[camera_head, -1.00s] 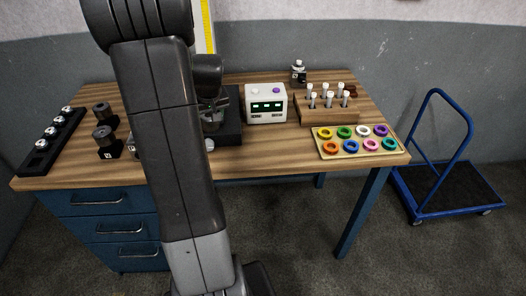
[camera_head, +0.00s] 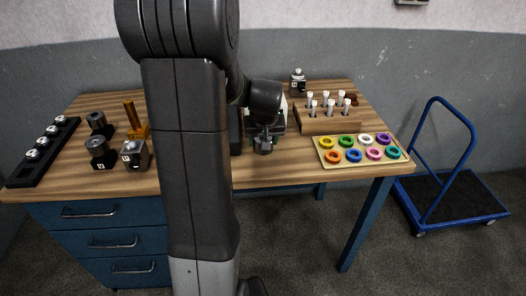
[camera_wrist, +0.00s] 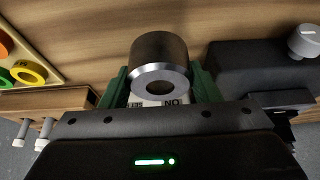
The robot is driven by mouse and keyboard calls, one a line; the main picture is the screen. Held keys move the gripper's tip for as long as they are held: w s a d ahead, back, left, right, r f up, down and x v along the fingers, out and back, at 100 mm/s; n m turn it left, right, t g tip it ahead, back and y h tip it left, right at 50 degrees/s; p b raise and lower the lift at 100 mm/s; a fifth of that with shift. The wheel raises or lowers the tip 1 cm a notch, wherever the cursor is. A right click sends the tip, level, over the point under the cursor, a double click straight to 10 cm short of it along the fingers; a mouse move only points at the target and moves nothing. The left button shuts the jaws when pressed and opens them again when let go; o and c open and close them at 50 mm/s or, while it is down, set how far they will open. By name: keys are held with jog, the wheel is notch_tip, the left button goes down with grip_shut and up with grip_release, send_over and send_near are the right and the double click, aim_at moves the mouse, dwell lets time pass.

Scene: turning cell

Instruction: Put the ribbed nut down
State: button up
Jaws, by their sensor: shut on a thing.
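The ribbed nut (camera_wrist: 158,55) is a dark cylinder with a bright metal rim and a round hole. My gripper (camera_wrist: 160,84) is shut on it, with green finger parts on both sides of it in the wrist view. In the head view my gripper (camera_head: 264,136) is over the middle of the table, and the nut (camera_head: 264,149) shows small at its lower end. Wood lies beyond the nut in the wrist view. I cannot tell whether the nut touches the table.
A white box (camera_wrist: 150,103) is close by, largely hidden. A vial rack (camera_head: 325,122) and a ring tray (camera_head: 318,141) stand to the right. Dark knurled parts (camera_head: 98,147), a bronze post (camera_head: 131,115) and a black rail (camera_head: 20,175) are left. Wood before the gripper is clear.

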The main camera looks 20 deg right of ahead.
aim_at(263, 159)
jog(key=shift+f, duration=2.15)
jog(key=shift+f, duration=0.25)
jog(key=o, duration=1.1)
jog(key=shift+r, duration=0.1)
jog(key=shift+c, duration=0.2)
jog(key=shift+s+r, duration=0.1)
jog(key=shift+r, duration=0.35)
jog(key=v, duration=1.1)
